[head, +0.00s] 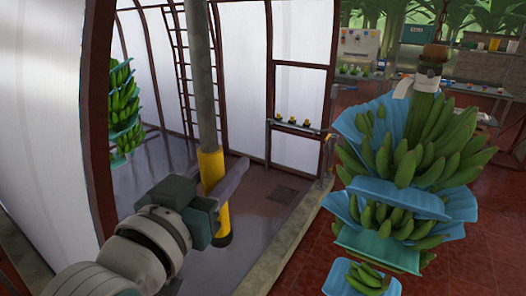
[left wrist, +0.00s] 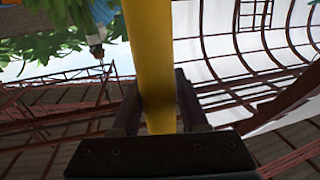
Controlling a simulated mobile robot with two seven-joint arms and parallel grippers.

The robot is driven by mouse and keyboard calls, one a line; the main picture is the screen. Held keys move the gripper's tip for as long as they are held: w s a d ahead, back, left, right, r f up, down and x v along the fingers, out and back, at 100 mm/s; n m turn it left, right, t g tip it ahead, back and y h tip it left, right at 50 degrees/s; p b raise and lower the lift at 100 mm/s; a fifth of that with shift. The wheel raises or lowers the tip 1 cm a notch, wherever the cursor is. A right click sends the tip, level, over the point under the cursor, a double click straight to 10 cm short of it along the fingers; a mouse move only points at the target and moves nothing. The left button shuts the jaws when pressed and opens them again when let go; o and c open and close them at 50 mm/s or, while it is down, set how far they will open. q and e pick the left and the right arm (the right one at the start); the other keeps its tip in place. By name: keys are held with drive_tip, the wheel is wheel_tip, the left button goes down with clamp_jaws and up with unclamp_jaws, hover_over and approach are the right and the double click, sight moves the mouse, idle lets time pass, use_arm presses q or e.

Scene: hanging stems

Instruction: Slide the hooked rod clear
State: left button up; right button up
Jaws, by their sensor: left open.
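A long upright rod (head: 202,75), grey above with a yellow sleeve and dark lower end, stands left of centre in the head view. Its top runs out of the picture, so I see no hook. My left gripper (head: 229,172) is at the yellow sleeve, its fingers open on either side of it. In the left wrist view the yellow sleeve (left wrist: 150,50) passes between the two fingers (left wrist: 156,95). I cannot tell whether either finger touches it. My right gripper is not in view.
A large hanging banana bunch (head: 430,150) with blue sheets fills the right side. Another bunch (head: 124,105) hangs at the far left, behind a dark red post (head: 97,110). A ladder (head: 182,70) and a framed wall stand behind the rod. Open floor (head: 265,215) lies right of the rod.

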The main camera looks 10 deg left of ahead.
use_arm(q)
drive_tip(key=o, duration=0.4)
drive_tip(key=shift+c, duration=0.2)
drive_tip(key=s+b, duration=0.1)
drive_tip(key=s, duration=0.1)
drive_tip(key=s+b, duration=0.1)
drive_tip(key=s, duration=0.2)
drive_tip(key=s+a+b, duration=0.1)
drive_tip(key=s, duration=0.2)
drive_tip(key=shift+s+a+f, duration=0.1)
drive_tip(key=shift+s+f, duration=0.1)
drive_tip(key=shift+s+a+r, duration=0.1)
drive_tip(key=shift+s+r, duration=0.05)
drive_tip(key=shift+s, duration=0.55)
